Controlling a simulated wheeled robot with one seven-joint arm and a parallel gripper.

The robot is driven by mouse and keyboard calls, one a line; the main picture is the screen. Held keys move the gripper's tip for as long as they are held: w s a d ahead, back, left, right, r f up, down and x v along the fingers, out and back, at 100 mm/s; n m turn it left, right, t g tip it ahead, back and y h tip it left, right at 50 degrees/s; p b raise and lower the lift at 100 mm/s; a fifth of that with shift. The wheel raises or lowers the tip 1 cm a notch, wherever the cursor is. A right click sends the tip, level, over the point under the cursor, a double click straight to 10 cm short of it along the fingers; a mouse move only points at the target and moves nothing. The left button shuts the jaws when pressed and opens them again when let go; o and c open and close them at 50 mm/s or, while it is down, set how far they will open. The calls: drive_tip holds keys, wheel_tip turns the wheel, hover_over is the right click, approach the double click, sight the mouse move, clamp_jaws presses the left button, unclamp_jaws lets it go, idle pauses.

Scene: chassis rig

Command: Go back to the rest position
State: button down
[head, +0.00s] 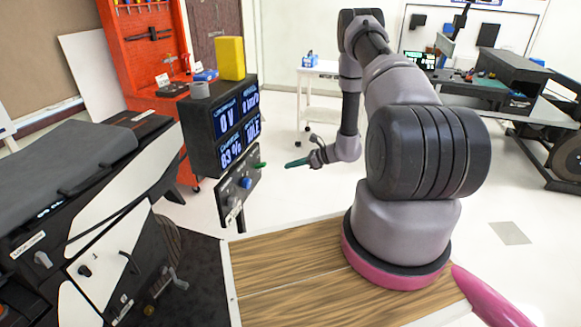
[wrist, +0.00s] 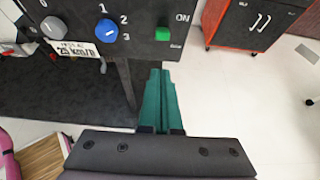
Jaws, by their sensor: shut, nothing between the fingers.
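My gripper (head: 297,163) has green fingers and hangs in the free space just right of a dark control panel (head: 236,190) in the head view. In the wrist view the two green fingers of my gripper (wrist: 160,85) lie together with nothing between them. The panel (wrist: 140,25) fills the top left of that view, apart from the fingertips as far as I can tell. It carries a grey knob, a blue knob (wrist: 106,30) pointing near 2, and a green switch (wrist: 162,33) beside the word ON.
A black display box (head: 222,125) showing 0 V and 83 % stands behind the panel, with a yellow block (head: 230,58) on top. A black and white chassis rig (head: 90,220) stands at left. A white cart (head: 315,95) is behind. The pale floor (head: 285,205) around is open.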

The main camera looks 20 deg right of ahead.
drive_tip(key=s+a+r+n+g, duration=0.1)
drive_tip(key=s+a+r+n, duration=0.15)
drive_tip(key=r, duration=0.85)
drive_tip(key=s+a+r+n+g, duration=0.15)
drive_tip(key=r+n, duration=0.25)
drive_tip(key=r, duration=0.6)
drive_tip(key=s+a+r+n+g, duration=0.2)
drive_tip(key=a+r+n, duration=0.15)
drive_tip(key=r, duration=0.75)
drive_tip(key=s+d+r+n+t+h, duration=0.1)
drive_tip(key=s+r+n+h, duration=0.3)
drive_tip(key=s+r, duration=0.6)
drive_tip(key=s+d+r+n+t+h, duration=0.2)
drive_tip(key=s+r+n, duration=0.5)
drive_tip(key=s, duration=0.9)
wheel_tip(320, 180, up, 3)
drive_tip(key=shift+s+d+r+t+h, duration=0.1)
drive_tip(key=shift+s+d+t+h, duration=0.2)
drive_tip(key=shift+t+h, duration=0.6)
